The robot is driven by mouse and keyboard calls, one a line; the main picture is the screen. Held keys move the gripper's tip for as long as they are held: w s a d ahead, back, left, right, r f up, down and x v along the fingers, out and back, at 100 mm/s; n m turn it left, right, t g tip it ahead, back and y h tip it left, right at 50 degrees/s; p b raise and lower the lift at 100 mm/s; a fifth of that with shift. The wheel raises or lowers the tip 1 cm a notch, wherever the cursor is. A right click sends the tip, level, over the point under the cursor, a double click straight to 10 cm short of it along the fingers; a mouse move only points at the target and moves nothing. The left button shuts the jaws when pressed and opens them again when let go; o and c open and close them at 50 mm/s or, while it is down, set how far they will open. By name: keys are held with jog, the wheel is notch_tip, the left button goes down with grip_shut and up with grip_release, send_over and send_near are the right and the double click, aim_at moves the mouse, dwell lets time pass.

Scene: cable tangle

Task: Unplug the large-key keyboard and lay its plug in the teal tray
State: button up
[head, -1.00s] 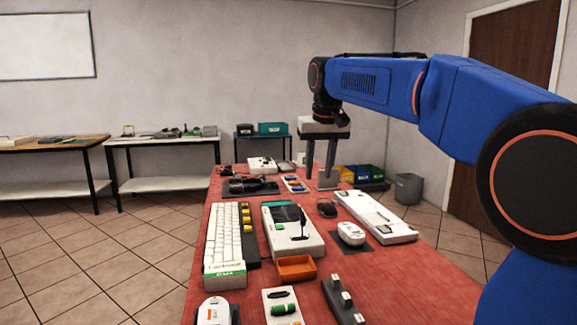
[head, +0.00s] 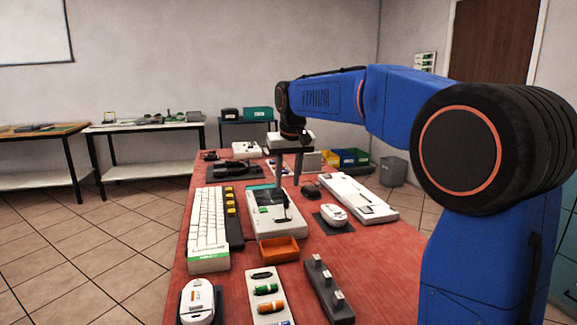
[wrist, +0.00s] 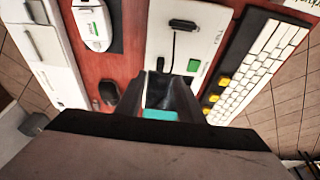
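A white keyboard (head: 208,222) with a column of yellow keys lies at the table's left; it shows at the right of the wrist view (wrist: 262,68). A white box (head: 268,225) beside it carries a black connector (wrist: 184,24) on a short black cable. A teal surface (head: 259,187) shows at the box's far end; a teal patch (wrist: 160,115) also shows between my fingers in the wrist view. I cannot tell whether it is the tray. My gripper (head: 288,182) is open and empty, fingers pointing down near the box's far end. Which plug belongs to the large-key keyboard is unclear.
A long white device (head: 352,197), a white mouse (head: 334,214) and a dark mouse (head: 311,191) lie to the right. An orange tray (head: 279,250) and a grey block with several sockets (head: 328,290) are nearer. The table's front right is clear.

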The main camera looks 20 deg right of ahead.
aim_at(286, 198)
jog(key=shift+x, duration=3.35)
grip_shut()
